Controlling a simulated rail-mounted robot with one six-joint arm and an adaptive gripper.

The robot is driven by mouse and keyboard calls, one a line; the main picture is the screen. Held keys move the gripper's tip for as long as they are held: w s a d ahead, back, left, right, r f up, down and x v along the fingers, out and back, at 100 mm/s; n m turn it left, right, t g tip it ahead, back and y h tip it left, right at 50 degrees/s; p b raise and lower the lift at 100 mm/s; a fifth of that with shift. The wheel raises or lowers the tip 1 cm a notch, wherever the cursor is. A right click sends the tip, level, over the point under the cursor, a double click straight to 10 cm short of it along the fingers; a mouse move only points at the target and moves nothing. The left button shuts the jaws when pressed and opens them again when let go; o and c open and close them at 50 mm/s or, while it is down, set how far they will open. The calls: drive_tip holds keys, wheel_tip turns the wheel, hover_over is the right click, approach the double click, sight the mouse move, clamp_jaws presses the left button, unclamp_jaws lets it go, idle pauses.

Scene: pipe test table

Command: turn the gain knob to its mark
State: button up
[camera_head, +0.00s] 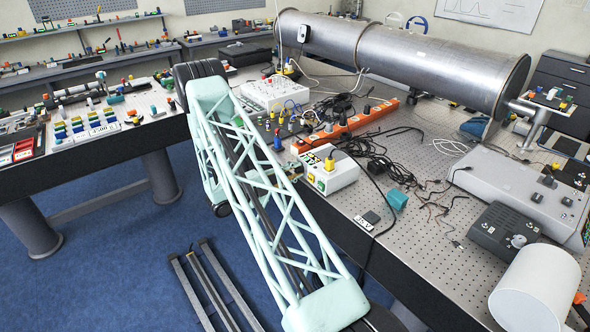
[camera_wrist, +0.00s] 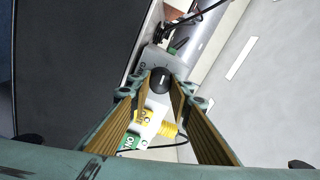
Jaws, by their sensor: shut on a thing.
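The black gain knob (camera_wrist: 160,80) sits on a pale grey panel in the wrist view, beside dark lettering that begins "GA". A small light line shows on its face; the mark it turns to is too small to make out. My gripper (camera_wrist: 159,86) is shut on the knob, one finger on each side. In the head view a white box (camera_head: 341,178) with a yellow plug (camera_head: 329,163) stands at the table edge, partly behind my arm. My gripper and the knob cannot be made out there.
Yellow plugs (camera_wrist: 158,122) and a green-and-white "ON" label (camera_wrist: 130,144) lie close below the knob in the wrist view.

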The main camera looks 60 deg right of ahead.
drive_tip(key=n+p, duration=0.1)
drive_tip(key=n, duration=0.3)
drive_tip(key=shift+n+p, duration=0.8)
drive_tip(key=shift+n, duration=1.1)
drive_tip(key=o, duration=0.9)
drive_tip(key=shift+w+a, duration=0.15)
drive_tip(key=shift+v, duration=5.8)
drive_tip(key=shift+a+r, duration=0.1)
drive_tip(key=shift+r, duration=0.05)
